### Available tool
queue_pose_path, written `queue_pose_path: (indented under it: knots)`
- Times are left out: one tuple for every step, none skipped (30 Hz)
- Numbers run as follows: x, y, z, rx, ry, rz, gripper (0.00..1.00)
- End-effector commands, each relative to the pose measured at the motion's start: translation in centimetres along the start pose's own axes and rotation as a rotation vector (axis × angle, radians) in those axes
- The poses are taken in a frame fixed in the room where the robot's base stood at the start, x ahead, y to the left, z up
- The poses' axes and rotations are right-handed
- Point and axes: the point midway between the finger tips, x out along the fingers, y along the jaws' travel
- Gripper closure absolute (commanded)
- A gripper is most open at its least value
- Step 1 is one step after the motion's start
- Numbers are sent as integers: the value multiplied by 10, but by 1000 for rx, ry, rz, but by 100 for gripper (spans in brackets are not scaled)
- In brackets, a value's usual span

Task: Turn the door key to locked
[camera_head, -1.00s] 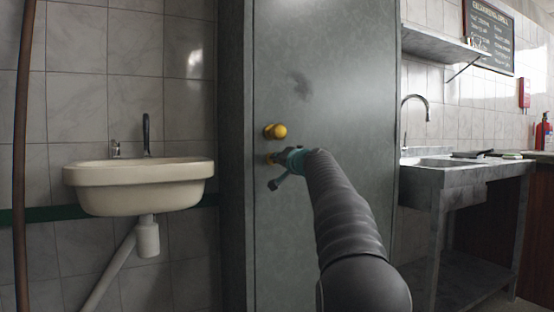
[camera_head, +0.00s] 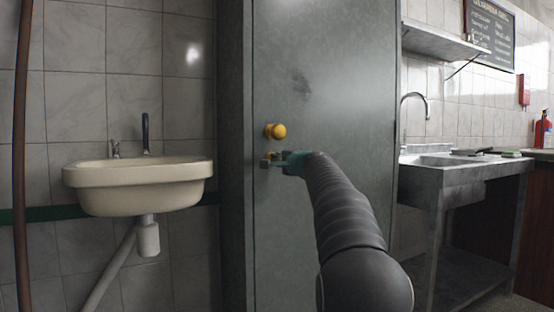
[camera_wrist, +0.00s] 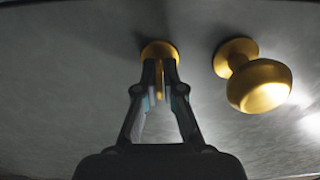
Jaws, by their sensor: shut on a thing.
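The grey metal door (camera_head: 330,90) stands shut in the middle of the head view. A round yellow knob (camera_head: 276,131) is on its left side and also shows in the wrist view (camera_wrist: 259,85). Just below the knob is the brass key with its lock plate (camera_head: 270,155). In the wrist view the key (camera_wrist: 159,80) sits between the fingertips, with the round plate behind it. My gripper (camera_head: 270,162) is at the lock and is shut on the key; the wrist view also shows the gripper (camera_wrist: 160,84). The fingers hide most of the key.
A cream washbasin (camera_head: 138,185) hangs on the tiled wall to the left. A grey sink counter (camera_head: 465,175) stands to the right, below a shelf (camera_head: 440,44). The door knob is close beside my fingers.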

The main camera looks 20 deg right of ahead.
Motion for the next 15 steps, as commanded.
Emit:
queue_pose_path:
  knots:
    - [0, -1, 0, 11, 1, -1, 100]
    - [0, -1, 0, 18, 1, -1, 100]
    - [0, -1, 0, 25, 1, -1, 100]
    - [0, 0, 0, 30, 1, -1, 100]
    - [0, 0, 0, 34, 1, -1, 100]
    - [0, 0, 0, 37, 1, -1, 100]
    - [0, 0, 0, 39, 1, -1, 100]
    - [0, 0, 0, 41, 1, -1, 100]
    - [0, 0, 0, 42, 1, -1, 100]
    - [0, 0, 0, 43, 1, -1, 100]
    - [0, 0, 0, 43, 1, -1, 100]
    - [0, 0, 0, 43, 1, -1, 100]
    - [0, 0, 0, 43, 1, -1, 100]
    - [0, 0, 0, 43, 1, -1, 100]
    - [0, 0, 0, 43, 1, -1, 100]
